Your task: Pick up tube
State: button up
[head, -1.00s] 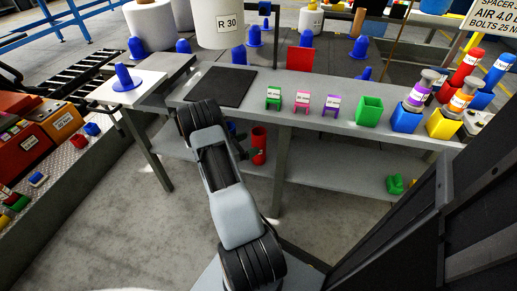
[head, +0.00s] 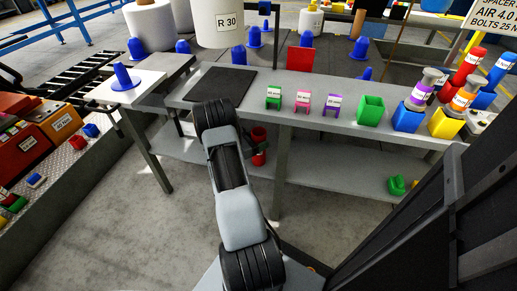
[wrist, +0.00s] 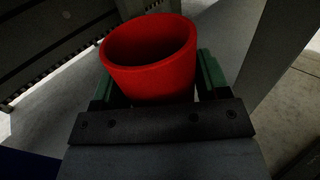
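A red tube (head: 259,133) stands upright under the workbench, at the lower shelf. In the wrist view the tube (wrist: 165,78) fills the space between the two green fingers of my gripper (wrist: 160,85), its open round rim towards the camera. One finger lies on each side of it, very close to its wall. Whether they press on it does not show. In the head view my gripper (head: 258,148) is at the tube and covers its middle part.
The grey workbench (head: 310,119) is above the tube and a bench leg (head: 281,170) stands to its right. On the bench are a black mat (head: 220,86), small labelled holders, a green bin (head: 370,109) and other tubes in coloured stands. A green object (head: 397,185) lies on the lower shelf.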

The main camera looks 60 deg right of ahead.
jog(key=c, duration=0.5)
jog(key=shift+r, duration=0.15)
jog(key=shift+r, duration=0.3)
notch_tip(320, 180, up, 4)
jog(key=shift+f+p, duration=0.25)
jog(key=shift+p, duration=0.95)
jog(key=p+v, duration=0.3)
jog(key=v, duration=1.5)
jog(key=shift+f, duration=0.45)
jog(key=shift+r, duration=0.1)
jog(key=shift+r+p, duration=2.35)
jog(key=shift+r, duration=0.35)
